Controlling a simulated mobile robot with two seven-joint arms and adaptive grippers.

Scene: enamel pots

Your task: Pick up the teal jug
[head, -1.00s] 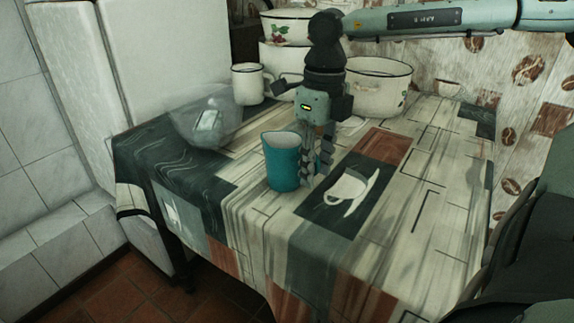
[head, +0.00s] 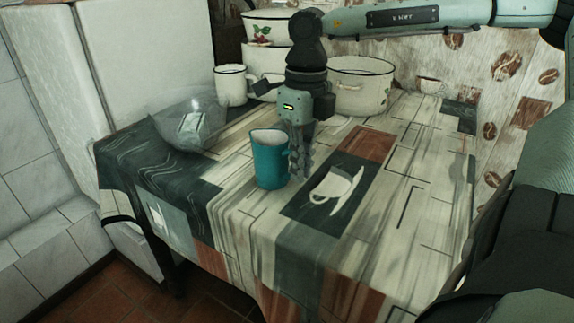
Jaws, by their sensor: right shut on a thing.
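The teal jug (head: 269,160) stands upright on the cloth-covered table (head: 240,205), left of the printed cup picture. Its pale inside shows at the top. My right gripper (head: 299,163) points down at the jug's right side and is shut on it. The fingers cover that side, so the exact part they hold is hidden. I cannot see a clear gap under the jug. My left gripper is out of view.
A clear bowl (head: 187,120) is at the table's left. A white mug (head: 230,86), a wide enamel pot (head: 361,86) and stacked pots (head: 266,28) stand behind the gripper. The front cloth is clear.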

